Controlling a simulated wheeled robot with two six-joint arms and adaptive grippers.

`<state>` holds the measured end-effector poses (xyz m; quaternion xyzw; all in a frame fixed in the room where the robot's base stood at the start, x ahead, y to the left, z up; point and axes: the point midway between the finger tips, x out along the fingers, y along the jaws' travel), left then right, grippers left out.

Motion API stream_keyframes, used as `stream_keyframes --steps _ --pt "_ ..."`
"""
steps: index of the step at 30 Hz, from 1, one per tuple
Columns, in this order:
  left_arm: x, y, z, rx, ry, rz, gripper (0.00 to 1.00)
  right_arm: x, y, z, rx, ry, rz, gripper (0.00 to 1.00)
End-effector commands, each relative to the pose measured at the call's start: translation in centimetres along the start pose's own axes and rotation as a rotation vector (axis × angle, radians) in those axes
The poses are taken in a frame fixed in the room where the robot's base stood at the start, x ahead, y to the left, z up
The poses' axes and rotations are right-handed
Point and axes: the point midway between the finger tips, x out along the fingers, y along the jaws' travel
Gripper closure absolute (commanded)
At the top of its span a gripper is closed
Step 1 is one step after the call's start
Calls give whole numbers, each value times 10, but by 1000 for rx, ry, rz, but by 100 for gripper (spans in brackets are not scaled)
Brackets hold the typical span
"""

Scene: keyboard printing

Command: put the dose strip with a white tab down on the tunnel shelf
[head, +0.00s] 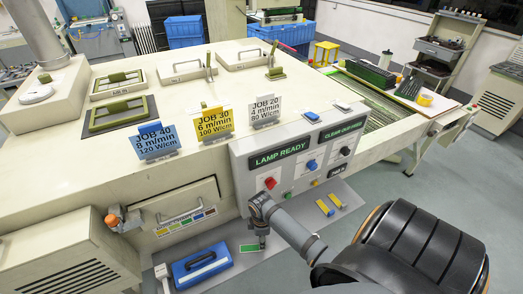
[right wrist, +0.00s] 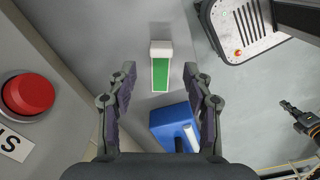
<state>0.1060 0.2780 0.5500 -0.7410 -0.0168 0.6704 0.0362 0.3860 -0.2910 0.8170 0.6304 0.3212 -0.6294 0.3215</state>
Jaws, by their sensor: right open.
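The dose strip, a green strip (right wrist: 160,74) with a raised white tab (right wrist: 161,48), lies flat on the grey shelf (right wrist: 131,22) below the machine panel. Its green part (head: 249,247) shows in the head view, with my right gripper covering the tab end. My right gripper (head: 262,240) points down over the strip. In the right wrist view its two fingers (right wrist: 162,80) are spread, with the strip seen between them and nothing held. A dark jointed part at the right edge of the wrist view looks like my left gripper (right wrist: 300,118); its jaws are unclear.
A blue case (head: 202,264) lies left of the strip, with a white-topped item (head: 162,272) beside it. Two yellow pieces (head: 325,207) lie on the shelf to the right. The panel with a red button (head: 270,183) rises behind. Bare shelf surrounds the strip.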

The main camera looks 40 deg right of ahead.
Motion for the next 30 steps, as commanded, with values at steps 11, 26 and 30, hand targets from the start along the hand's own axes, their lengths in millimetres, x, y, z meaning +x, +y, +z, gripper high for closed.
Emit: stream_keyframes --steps 11,26,30 --pt "2 0 0 0 0 0 100 -64 0 0 -1 -1 0 49" --pt "2 0 0 0 0 0 100 -66 0 0 0 -1 -1 49" --pt "2 0 -1 0 1 0 100 -66 0 0 0 -1 -2 49"
